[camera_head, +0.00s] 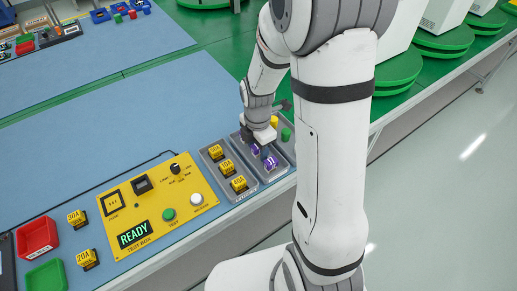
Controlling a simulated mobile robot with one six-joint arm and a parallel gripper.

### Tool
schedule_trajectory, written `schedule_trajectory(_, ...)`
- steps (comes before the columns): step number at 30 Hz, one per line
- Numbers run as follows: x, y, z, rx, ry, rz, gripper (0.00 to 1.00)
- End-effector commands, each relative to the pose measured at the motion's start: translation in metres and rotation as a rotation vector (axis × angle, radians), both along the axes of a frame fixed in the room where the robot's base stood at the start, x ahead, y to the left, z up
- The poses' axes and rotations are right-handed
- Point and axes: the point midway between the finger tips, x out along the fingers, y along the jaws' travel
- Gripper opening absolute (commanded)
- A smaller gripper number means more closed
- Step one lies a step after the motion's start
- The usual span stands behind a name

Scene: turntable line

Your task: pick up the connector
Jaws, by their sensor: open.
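Small purple parts (271,163) lie in a grey tray (270,178) near the table's front edge, with a bluish piece between them. One of these may be the connector, but they are too small to tell. My gripper (261,146) is open and points down over this tray, close above the purple parts. Its fingers are small and partly merge with the parts, so I cannot tell whether they touch. My arm hides some of the area to the right.
The yellow test box (155,207) shows READY. Red (37,237) and green (47,275) bins sit left.

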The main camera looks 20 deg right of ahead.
Motion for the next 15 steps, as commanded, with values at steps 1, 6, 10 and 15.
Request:
schedule_trajectory(1, 0.0001, -0.0002, 0.0002, 0.0, 0.0, -0.001, 0.49)
schedule_trajectory(6, 0.0002, -0.0005, 0.0005, 0.0, 0.0, -0.001, 0.44)
schedule_trajectory(10, 0.0001, -0.0006, 0.0006, 0.0, 0.0, -0.002, 0.34)
schedule_trajectory(15, 0.0002, -0.0008, 0.0006, 0.0, 0.0, -0.002, 0.2)
